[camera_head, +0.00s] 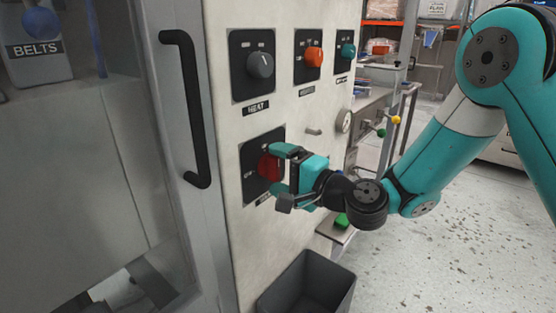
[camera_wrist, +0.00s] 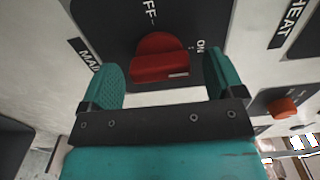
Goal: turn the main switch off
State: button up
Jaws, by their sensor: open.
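The main switch is a red rotary knob (camera_wrist: 160,57) on a black plate (camera_head: 248,180), low on the pale panel. In the wrist view its grip bar lies level, with a white mark at the right end, by the "ON" lettering; "FF" shows above the knob. My gripper (camera_head: 279,170) is open at the switch, also seen in the wrist view (camera_wrist: 162,64). One finger is on each side of the knob, with a visible gap on both sides. In the head view the fingers partly cover the knob.
Above the switch are a grey heat knob (camera_head: 261,65), an orange knob (camera_head: 314,57) and a teal knob (camera_head: 348,51). A door handle (camera_head: 187,110) stands out at left. A dark bin (camera_head: 308,285) is below.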

jog(key=shift+w+a, duration=0.2)
jog(key=shift+a, duration=0.05)
jog(key=c, duration=0.9)
